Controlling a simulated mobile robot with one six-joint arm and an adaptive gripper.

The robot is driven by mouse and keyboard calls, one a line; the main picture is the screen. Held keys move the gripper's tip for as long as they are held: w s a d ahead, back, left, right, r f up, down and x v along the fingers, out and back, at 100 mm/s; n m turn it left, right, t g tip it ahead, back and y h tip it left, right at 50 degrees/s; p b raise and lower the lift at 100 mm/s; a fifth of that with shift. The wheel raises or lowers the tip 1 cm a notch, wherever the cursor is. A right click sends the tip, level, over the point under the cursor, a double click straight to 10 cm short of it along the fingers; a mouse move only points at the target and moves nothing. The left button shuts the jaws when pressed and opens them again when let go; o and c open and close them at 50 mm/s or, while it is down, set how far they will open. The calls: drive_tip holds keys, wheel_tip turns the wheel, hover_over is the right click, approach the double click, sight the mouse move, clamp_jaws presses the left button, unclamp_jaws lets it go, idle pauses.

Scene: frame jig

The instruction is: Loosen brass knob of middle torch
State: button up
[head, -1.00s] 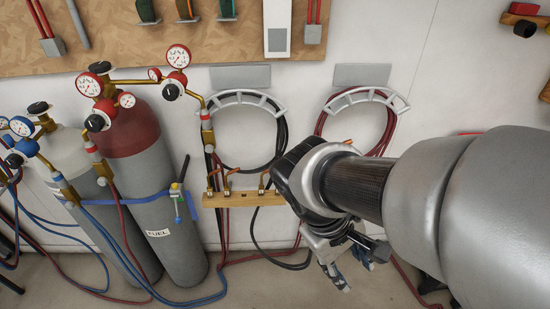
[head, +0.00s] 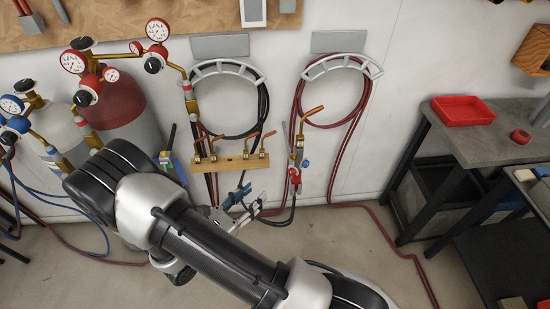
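A wooden rack (head: 228,164) on the wall holds brass torch fittings (head: 212,148) with copper-coloured tips in a row. Another torch (head: 299,145) with a copper tip hangs to the right of the rack, with a red knob (head: 294,179) and a blue knob (head: 306,163). I cannot tell which torch is the middle one, and no brass knob stands out clearly. My gripper (head: 240,213) appears below the rack, to the left of the right torch. My forearm partly hides it, so its opening and any contact are unclear.
Gas cylinders with gauges (head: 157,30) stand at left. Hose hangers (head: 341,67) carry a dark and a red hose. A red hose (head: 385,228) trails across the floor. A workbench with a red tray (head: 462,111) stands at right. Floor between is mostly open.

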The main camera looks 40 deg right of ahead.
drive_tip(key=b, duration=0.3)
approach(292, 158)
drive_tip(key=x, duration=0.8)
drive_tip(key=shift+d, duration=0.15)
clamp_jaws()
